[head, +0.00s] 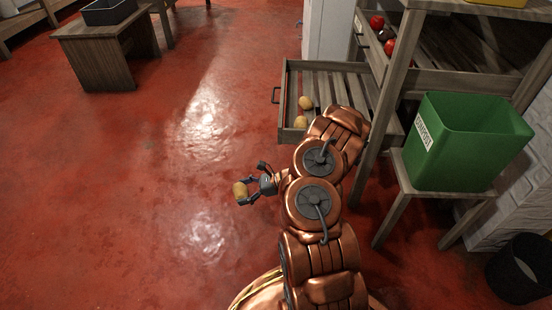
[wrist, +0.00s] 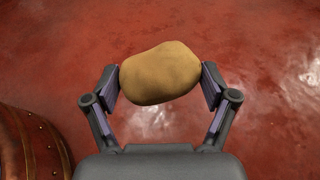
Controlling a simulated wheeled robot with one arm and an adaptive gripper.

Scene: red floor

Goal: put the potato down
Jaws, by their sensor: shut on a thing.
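A yellow-brown potato (head: 240,190) is held between the fingers of my gripper (head: 252,192), out over the red floor to the left of my arm in the head view. The wrist view shows the potato (wrist: 160,73) lying crosswise, with a finger pad of my gripper (wrist: 160,85) touching each end. The potato's height above the floor is hard to tell.
An open slatted drawer (head: 285,95) holds potatoes (head: 303,112) under a wooden shelf with red produce (head: 377,22). A green compost bin (head: 465,140) stands on a stool (head: 400,185); a black bucket (head: 520,268) is at lower right. A low wooden table (head: 95,55) stands back left. The left floor is clear.

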